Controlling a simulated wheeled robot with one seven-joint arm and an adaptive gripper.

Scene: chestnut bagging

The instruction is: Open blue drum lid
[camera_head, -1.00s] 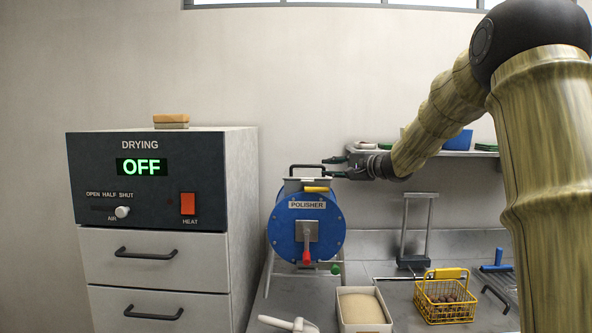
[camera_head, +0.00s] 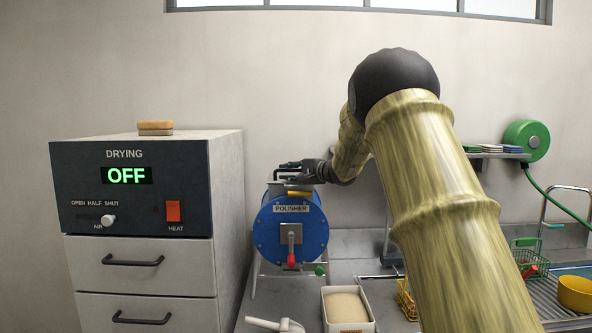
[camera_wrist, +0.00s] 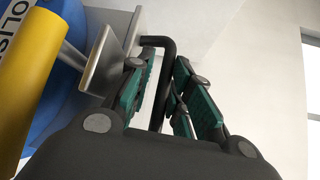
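The blue drum (camera_head: 268,238), labelled POLISHER, stands on the counter right of the drying cabinet. On top sits its grey metal lid (camera_wrist: 132,36) with a black bar handle (camera_wrist: 163,43), and a yellow latch bar (camera_head: 299,194) is in front. In the wrist view the yellow bar (camera_wrist: 32,80) is large at the left. My gripper (camera_head: 288,166) is at the top of the drum. In the wrist view its green-padded fingers (camera_wrist: 165,90) stand apart, one on each side of the handle, with gaps showing. The lid lies flat on the drum, partly hidden by my gripper.
The drying cabinet (camera_head: 228,200) stands close at the left, its display reading OFF. A red-knobbed lever (camera_head: 291,240) is on the drum front. A white bin (camera_head: 346,308) and a scoop (camera_head: 275,325) lie in front. A shelf (camera_head: 495,155) is at the right.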

